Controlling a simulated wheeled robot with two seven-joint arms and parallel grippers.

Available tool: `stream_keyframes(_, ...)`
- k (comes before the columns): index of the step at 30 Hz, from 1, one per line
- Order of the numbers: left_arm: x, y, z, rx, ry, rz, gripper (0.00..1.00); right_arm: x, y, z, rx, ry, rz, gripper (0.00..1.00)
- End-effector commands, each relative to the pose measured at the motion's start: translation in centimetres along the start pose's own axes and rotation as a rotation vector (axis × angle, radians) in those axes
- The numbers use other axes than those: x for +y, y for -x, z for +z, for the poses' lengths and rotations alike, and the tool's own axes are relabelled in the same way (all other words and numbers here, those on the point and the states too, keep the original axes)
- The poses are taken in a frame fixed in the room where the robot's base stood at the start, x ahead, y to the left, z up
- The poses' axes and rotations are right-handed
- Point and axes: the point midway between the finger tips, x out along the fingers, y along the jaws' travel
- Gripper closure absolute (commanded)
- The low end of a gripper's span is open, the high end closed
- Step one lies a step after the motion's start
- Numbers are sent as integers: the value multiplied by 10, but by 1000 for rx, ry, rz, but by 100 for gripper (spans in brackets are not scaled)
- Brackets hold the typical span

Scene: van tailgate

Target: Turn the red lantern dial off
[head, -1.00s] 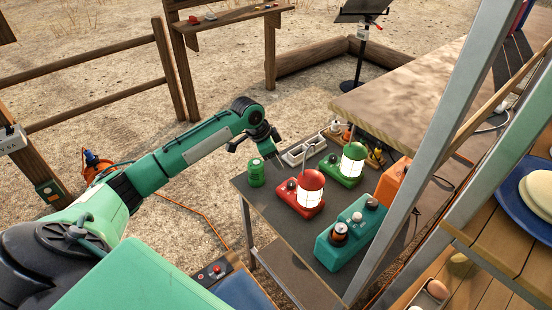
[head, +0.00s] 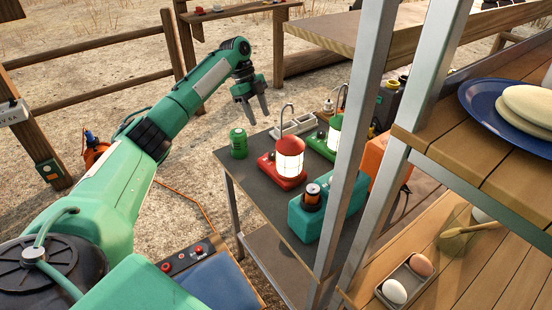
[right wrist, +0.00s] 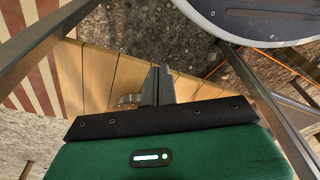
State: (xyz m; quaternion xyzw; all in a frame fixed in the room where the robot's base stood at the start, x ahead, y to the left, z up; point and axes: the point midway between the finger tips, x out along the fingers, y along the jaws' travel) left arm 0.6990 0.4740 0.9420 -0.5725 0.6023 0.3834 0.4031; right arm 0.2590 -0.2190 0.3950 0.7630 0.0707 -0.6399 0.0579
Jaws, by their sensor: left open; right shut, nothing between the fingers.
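The red lantern (head: 287,160) stands on the dark side table, its white globe lit. Its dial (head: 271,156) seems to be the small dark knob on the left part of the red base; its setting is too small to read. My left gripper (head: 254,112) is open and empty, in the air behind and to the left of the red lantern, apart from it. My right gripper (right wrist: 157,75) shows only in the right wrist view, shut and empty, over wooden slats.
A lit green lantern (head: 329,140) stands behind and right of the red one. A green can (head: 238,143) stands on the left and a teal box (head: 312,215) in front. Metal posts (head: 360,130) and wooden shelves (head: 490,160) block the right side.

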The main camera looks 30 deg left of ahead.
Motion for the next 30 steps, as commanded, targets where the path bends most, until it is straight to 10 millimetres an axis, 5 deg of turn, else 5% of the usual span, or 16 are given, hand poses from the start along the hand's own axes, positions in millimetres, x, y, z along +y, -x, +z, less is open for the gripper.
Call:
stream_keyframes(5, 1, -20, 0, 0, -1, 3, 50, 0, -1, 1, -1, 0, 0, 100)
stream_keyframes(18, 1, -109, 0, 0, 2, 3, 50, 2, -11, 10, -1, 3, 3, 100)
stream_keyframes(30, 0, -136, 0, 0, 1, 0, 50, 3, -16, 14, -2, 5, 4, 100)
